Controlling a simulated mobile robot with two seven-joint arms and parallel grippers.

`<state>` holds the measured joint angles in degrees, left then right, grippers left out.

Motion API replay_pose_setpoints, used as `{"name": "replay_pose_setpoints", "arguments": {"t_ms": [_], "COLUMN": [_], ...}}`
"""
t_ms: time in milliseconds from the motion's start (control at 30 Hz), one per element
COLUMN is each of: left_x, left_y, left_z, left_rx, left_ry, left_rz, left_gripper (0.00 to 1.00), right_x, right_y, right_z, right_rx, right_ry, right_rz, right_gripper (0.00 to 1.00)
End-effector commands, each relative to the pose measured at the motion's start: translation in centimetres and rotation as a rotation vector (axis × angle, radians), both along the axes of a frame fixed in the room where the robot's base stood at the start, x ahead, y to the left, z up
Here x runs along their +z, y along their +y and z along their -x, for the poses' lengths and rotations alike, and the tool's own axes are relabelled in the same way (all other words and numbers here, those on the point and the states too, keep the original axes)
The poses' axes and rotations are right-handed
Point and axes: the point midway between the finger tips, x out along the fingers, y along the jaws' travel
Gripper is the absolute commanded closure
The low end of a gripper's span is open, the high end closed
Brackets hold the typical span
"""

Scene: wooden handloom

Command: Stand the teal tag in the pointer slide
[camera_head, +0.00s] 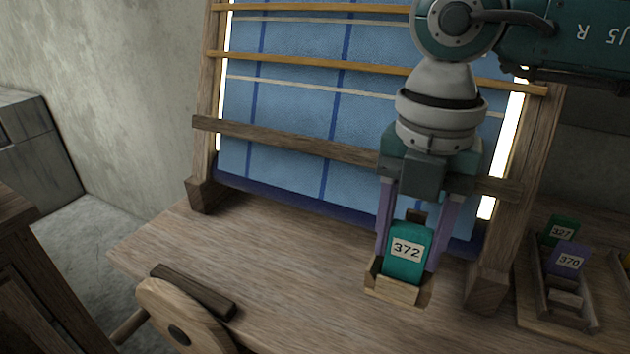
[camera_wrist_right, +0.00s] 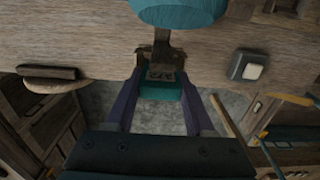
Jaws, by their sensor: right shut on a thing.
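The teal tag (camera_head: 404,262), with a white label reading 372, stands upright at the front right of the loom's table. It also shows in the wrist view (camera_wrist_right: 160,93). Its lower end is behind the front block of a small wooden holder (camera_head: 392,290), which looks like the pointer slide. I cannot tell whether the tag rests on the holder's bottom. My right gripper (camera_head: 412,256) points down and is shut on the tag, with a purple finger on each side; it also shows in the wrist view (camera_wrist_right: 162,100). My left gripper is not in view.
The loom frame with blue cloth (camera_head: 285,120) stands behind the tag, its right post (camera_head: 500,235) close by. A wooden rack (camera_head: 562,322) at right holds a green tag (camera_head: 563,226) and a purple tag (camera_head: 568,257). A wooden wheel (camera_head: 160,305) is at front left. The table's middle is clear.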

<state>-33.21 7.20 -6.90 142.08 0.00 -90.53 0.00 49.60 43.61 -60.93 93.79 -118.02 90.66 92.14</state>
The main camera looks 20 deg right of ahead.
Motion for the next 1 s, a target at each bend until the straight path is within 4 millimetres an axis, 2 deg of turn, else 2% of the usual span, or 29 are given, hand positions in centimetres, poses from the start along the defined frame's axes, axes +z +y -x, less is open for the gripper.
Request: {"name": "replay_pose_setpoints", "arguments": {"t_ms": [367, 400, 700, 1000], "left_x": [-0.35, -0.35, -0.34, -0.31], "left_y": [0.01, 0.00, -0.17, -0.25], "left_z": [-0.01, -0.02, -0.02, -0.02], "left_rx": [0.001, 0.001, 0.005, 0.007], "left_ry": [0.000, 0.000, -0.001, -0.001], "left_rz": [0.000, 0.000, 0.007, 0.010], "left_gripper": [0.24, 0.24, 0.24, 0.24], "right_x": [-0.46, -0.46, -0.46, -0.08], "right_y": [0.02, 0.02, 0.02, 0.02], "right_z": [-0.02, -0.02, -0.02, -0.06], "right_rx": [0.001, 0.001, 0.001, 0.001], "right_ry": [-0.001, -0.001, -0.001, -0.002], "right_rz": [-0.001, -0.001, -0.001, -0.001], "right_gripper": [0.98, 0.44, 0.11, 0.11]}}
